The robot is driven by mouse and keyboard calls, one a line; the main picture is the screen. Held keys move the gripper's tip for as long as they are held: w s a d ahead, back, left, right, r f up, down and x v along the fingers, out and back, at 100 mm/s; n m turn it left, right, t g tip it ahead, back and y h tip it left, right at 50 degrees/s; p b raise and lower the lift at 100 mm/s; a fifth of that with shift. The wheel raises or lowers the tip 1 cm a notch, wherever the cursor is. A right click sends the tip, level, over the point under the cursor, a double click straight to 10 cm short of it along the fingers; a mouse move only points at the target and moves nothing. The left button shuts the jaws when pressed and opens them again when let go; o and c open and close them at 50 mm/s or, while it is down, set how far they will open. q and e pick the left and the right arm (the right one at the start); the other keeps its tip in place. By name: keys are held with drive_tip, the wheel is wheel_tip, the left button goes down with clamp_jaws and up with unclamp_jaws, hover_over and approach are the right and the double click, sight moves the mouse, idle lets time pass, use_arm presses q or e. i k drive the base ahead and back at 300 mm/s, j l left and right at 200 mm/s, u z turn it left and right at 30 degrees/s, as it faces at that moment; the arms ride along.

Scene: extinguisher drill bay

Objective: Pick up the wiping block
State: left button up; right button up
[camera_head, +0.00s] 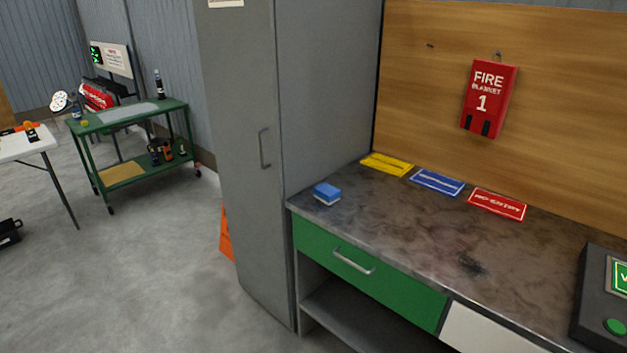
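The wiping block (327,193) is a small blue block with a paler lower layer. It lies on the mottled grey-brown counter top (415,235), close to the counter's left end and beside the tall grey cabinet. Nothing touches or covers it. Neither of my grippers shows in the head view.
Yellow (387,164), blue (437,182) and red (497,204) signs lie along the counter's back. A dark box with a green button (615,327) stands at the right. The grey cabinet (262,150) walls off the left. The counter's middle is clear.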

sight(327, 193)
drive_tip(key=i+j, duration=0.5)
drive_tip(key=i, duration=0.2)
drive_tip(key=i+j, duration=0.45)
drive_tip(key=i, duration=0.25)
drive_tip(key=i+j+z, duration=0.1)
drive_tip(key=i+j, duration=0.4)
drive_tip(key=i, duration=0.2)
